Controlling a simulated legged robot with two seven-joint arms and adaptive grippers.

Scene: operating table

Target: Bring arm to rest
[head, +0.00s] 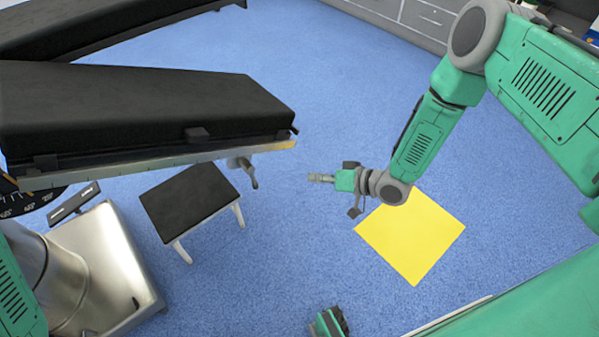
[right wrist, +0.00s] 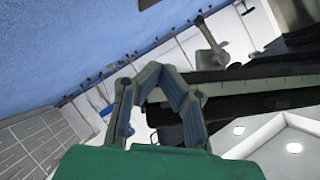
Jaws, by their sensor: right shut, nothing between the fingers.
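My right arm comes in from the right in the head view, bent at the elbow. Its gripper (head: 322,178) is held over the blue floor, pointing left toward the operating table, and it is shut and empty. In the right wrist view the fingers (right wrist: 163,76) meet with nothing between them. The operating table (head: 150,110) has black pads and a metal side rail and stands at the left, apart from the gripper. My left gripper does not show.
A small black-topped stool (head: 188,200) stands below the table's edge. A yellow square (head: 412,240) lies on the floor under my right forearm. The table's metal base (head: 105,255) is at lower left. Grey cabinets (head: 415,18) line the back. Open blue floor lies between the table and my right arm.

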